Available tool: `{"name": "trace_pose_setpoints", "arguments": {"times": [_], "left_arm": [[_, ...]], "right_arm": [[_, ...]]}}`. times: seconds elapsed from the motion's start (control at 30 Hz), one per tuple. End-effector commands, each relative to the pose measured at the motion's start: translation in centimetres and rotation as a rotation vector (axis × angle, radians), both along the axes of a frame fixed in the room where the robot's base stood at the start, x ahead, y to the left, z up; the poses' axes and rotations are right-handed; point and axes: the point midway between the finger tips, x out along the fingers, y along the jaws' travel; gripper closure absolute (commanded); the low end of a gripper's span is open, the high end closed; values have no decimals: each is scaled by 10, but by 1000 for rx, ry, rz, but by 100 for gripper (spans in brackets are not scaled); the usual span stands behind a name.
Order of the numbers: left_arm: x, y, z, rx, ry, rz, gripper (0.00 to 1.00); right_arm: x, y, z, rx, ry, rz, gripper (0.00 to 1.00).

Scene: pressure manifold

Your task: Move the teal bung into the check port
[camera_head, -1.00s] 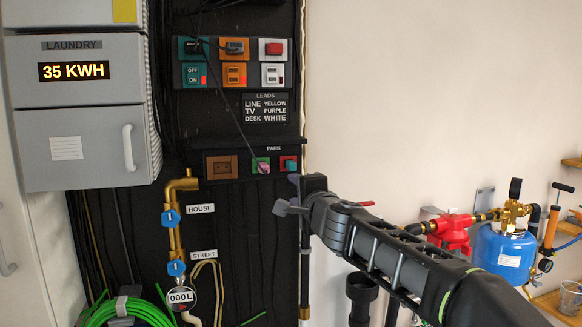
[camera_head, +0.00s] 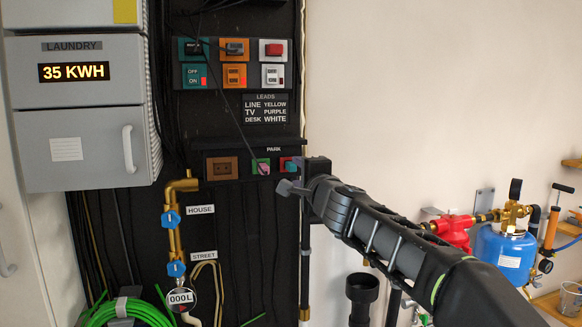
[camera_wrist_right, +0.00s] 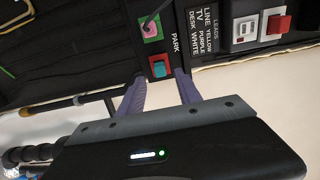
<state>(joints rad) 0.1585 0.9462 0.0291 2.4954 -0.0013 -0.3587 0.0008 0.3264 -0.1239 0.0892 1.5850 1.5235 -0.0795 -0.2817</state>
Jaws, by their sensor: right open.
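The teal bung (camera_head: 289,165) sits in a red square holder at the right end of the PARK row. It also shows in the wrist view (camera_wrist_right: 160,69), just beyond my fingertips. My right gripper (camera_head: 288,188) is open, with its fingers apart and nothing between them. In the wrist view the two purple-grey fingers (camera_wrist_right: 161,80) point toward the bung, one on each side of its line, and I see no clear contact. I cannot pick out a check port by any label; the red fitting (camera_head: 453,231) at the right is partly behind my arm. My left gripper is out of view.
A pink plug (camera_head: 261,167) in a green socket sits beside the bung, with a dark lead running up. A brown socket (camera_head: 222,168) is further left. A blue tank (camera_head: 503,252) with brass fittings stands at the right. The pale wall between is bare.

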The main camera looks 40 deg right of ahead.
Motion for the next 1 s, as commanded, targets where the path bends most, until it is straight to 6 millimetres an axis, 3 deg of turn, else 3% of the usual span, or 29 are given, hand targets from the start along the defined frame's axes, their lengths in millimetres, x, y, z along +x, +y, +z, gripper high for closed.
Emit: {"name": "trace_pose_setpoints", "arguments": {"times": [0.4,1.0], "left_arm": [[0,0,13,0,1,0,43],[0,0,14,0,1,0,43]], "right_arm": [[49,-17,1,-1,1,0,59],[56,-20,0,-1,0,0,59]]}}
